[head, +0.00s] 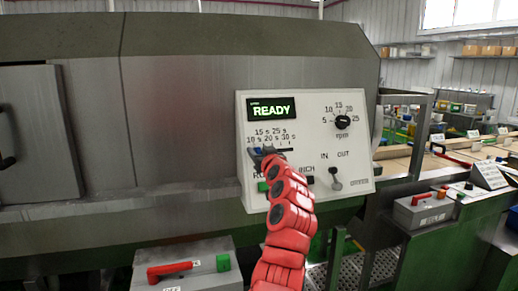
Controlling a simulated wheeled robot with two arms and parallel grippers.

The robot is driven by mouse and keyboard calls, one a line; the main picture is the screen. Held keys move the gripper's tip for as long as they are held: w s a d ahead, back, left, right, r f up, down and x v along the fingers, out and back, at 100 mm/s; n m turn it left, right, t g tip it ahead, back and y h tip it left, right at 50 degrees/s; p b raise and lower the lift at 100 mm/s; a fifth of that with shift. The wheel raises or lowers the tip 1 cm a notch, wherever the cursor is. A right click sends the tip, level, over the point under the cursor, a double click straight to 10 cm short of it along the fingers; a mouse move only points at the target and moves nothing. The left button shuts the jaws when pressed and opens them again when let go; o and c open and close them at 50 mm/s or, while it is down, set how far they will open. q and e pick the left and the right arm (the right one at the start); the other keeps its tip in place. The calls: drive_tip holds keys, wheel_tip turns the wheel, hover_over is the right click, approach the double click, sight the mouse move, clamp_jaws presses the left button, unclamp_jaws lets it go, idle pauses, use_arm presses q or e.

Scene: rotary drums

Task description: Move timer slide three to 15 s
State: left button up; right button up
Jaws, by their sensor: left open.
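The timer slide's scale (271,135) is on a white control panel (305,112), marked 10 s to 30 s with 15 s and 25 s above. The right part of its dark slot (286,150) shows below the marks. My left gripper (261,153) is open at the left end of the slot, under the 10 s to 15 s marks. It covers that end, so I cannot make out the slide's knob or whether the fingers touch it. My right gripper is out of view.
The green READY display (272,109) is above the scale. An rpm dial (342,122) and an IN/OUT lever (336,180) are to the right. Below are a green button (263,186) and a grey box with a red handle (170,269).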

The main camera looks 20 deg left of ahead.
use_arm(q)
drive_tip(key=shift+w+a, duration=0.1)
drive_tip(key=shift+w, duration=0.05)
clamp_jaws()
drive_tip(key=shift+f, duration=0.1)
idle(1.4)
